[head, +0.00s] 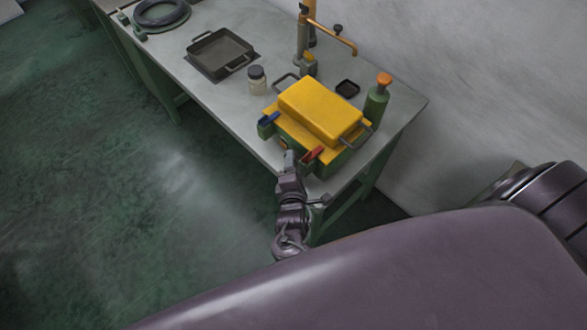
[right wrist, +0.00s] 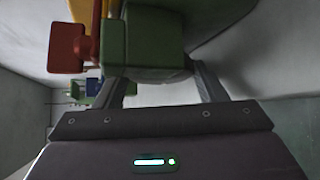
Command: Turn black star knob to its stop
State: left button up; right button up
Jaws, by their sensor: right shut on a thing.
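A green machine (head: 331,163) with a yellow top (head: 320,109) stands at the near end of the bench. My right gripper (head: 289,157) is at its front, between a blue handle and a red handle. In the right wrist view its fingers (right wrist: 160,78) stand apart on both sides of a green part (right wrist: 154,38) of the machine. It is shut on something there. The black star knob cannot be made out clearly; the gripper and the green part hide that spot. My left gripper is not in view.
A green bottle (head: 376,104), a jar (head: 257,80) and a dark tray (head: 220,50) stand on the bench (head: 215,90). The floor left of the bench is clear.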

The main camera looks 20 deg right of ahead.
jog(key=shift+f+t+b, duration=0.3)
jog(key=shift+r+m, duration=0.2)
jog(key=shift+m, duration=0.1)
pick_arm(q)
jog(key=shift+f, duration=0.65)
pick_arm(e)
jog(key=o, duration=1)
jog(key=shift+s, duration=0.1)
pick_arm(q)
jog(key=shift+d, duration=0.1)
pick_arm(e)
jog(key=shift+f, duration=0.1)
